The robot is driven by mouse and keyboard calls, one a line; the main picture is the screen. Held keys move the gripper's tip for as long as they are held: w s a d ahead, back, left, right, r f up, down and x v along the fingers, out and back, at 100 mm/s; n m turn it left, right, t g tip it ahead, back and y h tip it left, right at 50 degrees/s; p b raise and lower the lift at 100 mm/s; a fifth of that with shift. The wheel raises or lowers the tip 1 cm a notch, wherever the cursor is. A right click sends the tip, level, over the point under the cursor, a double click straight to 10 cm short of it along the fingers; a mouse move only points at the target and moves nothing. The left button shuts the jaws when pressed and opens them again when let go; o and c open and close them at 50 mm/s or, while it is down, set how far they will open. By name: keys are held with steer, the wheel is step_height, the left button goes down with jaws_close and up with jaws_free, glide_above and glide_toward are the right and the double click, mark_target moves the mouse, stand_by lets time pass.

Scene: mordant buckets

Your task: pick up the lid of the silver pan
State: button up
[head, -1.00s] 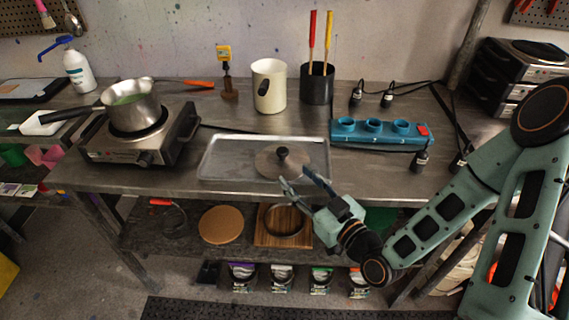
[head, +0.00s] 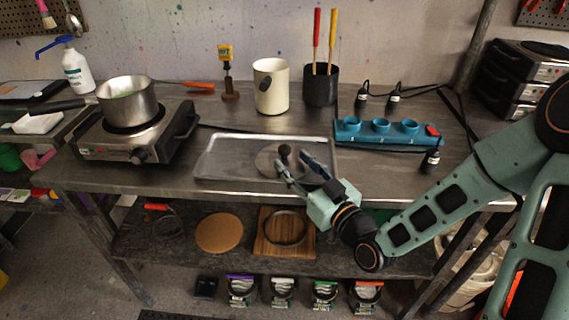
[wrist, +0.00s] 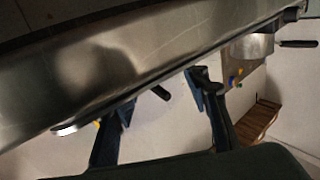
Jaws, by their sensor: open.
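My gripper (head: 291,161) is open and empty, reaching over the tray's front right part. Its fingertips are close to the knob in the head view and cover part of the lid; I cannot tell whether they touch it. In the wrist view, my open fingers (wrist: 162,105) show below a large shiny metal surface, with a short dark piece between them.
A blue power strip (head: 388,132) stands right of the tray. A cream canister (head: 271,88) and a black holder (head: 320,86) with red and yellow handles stand behind. The hot plate (head: 138,140) is at the left. The tray's left half is clear.

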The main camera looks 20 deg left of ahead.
mark_target(288, 152)
steer(key=x, duration=0.3)
steer(key=r+x, duration=0.1)
steer(key=x, duration=0.1)
steer(key=shift+w+a, duration=0.15)
steer(key=shift+w, duration=0.2)
jaws_close()
